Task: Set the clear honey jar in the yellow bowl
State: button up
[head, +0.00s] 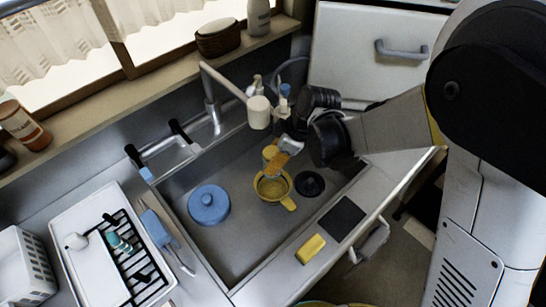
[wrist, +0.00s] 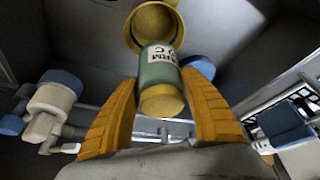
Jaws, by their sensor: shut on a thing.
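The honey jar (wrist: 158,68), with a clear greenish body, a white label with dark letters and a yellow lid, lies between the two orange fingers of my gripper (wrist: 160,82) in the wrist view. My gripper is shut on it. The yellow bowl (wrist: 133,32) shows beyond the jar's far end. In the head view the yellow bowl (head: 266,197) sits on the sink floor, its handle toward the lower right. My gripper (head: 276,158) is just above the bowl's far side; the jar is hard to make out there. I cannot tell whether jar and bowl touch.
A blue lidded pot (head: 208,204) sits left of the bowl in the sink (head: 240,245). A dark round drain (head: 309,183) is to its right. The faucet (head: 212,110) rises behind. A yellow sponge (head: 310,248) and a black pad (head: 342,218) lie on the front counter.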

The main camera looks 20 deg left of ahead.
jog(key=shift+d+f+b, duration=0.1)
jog(key=shift+f+b, duration=0.05)
jog(key=shift+b, duration=0.15)
jog(key=b, duration=1.1)
send_over(273, 193)
notch_tip(273, 193, down, 13)
jog(key=shift+w+r, duration=0.1)
jog(key=shift+r, duration=0.05)
jog(key=shift+f+b, duration=0.3)
jog(key=shift+f, duration=0.15)
jog(key=o, duration=1.5)
jog(key=shift+c, duration=0.2)
jog(key=shift+c, duration=1.2)
jog(key=shift+c, duration=0.8)
